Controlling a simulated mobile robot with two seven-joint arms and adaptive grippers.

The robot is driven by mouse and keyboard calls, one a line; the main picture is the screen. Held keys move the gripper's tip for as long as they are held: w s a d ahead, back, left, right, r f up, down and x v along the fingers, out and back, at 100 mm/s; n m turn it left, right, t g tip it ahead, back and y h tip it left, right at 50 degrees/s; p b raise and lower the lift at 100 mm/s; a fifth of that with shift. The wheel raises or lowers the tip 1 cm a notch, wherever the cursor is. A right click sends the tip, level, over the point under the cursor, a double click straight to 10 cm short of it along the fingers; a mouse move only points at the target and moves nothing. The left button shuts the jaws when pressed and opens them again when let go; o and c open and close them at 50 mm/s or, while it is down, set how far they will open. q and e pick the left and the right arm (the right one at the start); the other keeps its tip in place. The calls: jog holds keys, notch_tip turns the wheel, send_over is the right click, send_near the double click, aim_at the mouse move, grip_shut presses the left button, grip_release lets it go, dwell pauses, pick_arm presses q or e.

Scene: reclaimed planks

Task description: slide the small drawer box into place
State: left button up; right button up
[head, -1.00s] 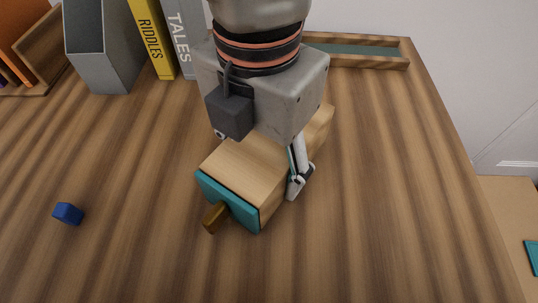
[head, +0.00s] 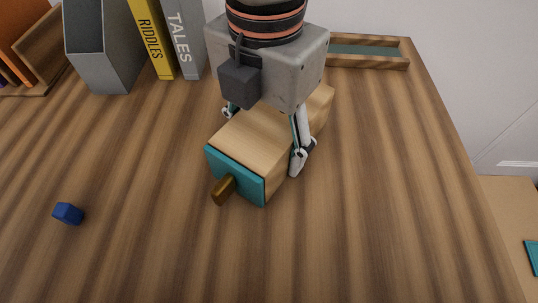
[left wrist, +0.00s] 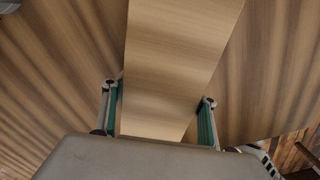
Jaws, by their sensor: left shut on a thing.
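The small drawer box (head: 252,137) is a pale wooden block with a teal front and a brown knob (head: 223,190) facing the near side. It lies on the plank table in the middle of the head view, slightly angled, its far end partly hidden behind my gripper. My left gripper (head: 262,141) comes down from above with one finger on each side of the box and is shut on it. In the left wrist view, the box (left wrist: 175,60) runs between the two teal-padded fingers. My right gripper is not in view.
A small blue block (head: 68,213) lies at left. A grey file holder (head: 100,45), a yellow book (head: 152,40) and a grey book (head: 184,40) stand at the back left. A shallow wooden tray (head: 375,62) sits at the back right. The right side of the table (head: 400,180) is clear.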

pick_arm(q)
jog(key=shift+w+d, duration=0.15)
jog(key=shift+w, duration=1.3)
jog(key=shift+w+d, duration=0.15)
jog(key=shift+w, duration=1.3)
jog(key=shift+w+d, duration=0.15)
jog(key=shift+w, duration=1.3)
jog(key=o, duration=1.7)
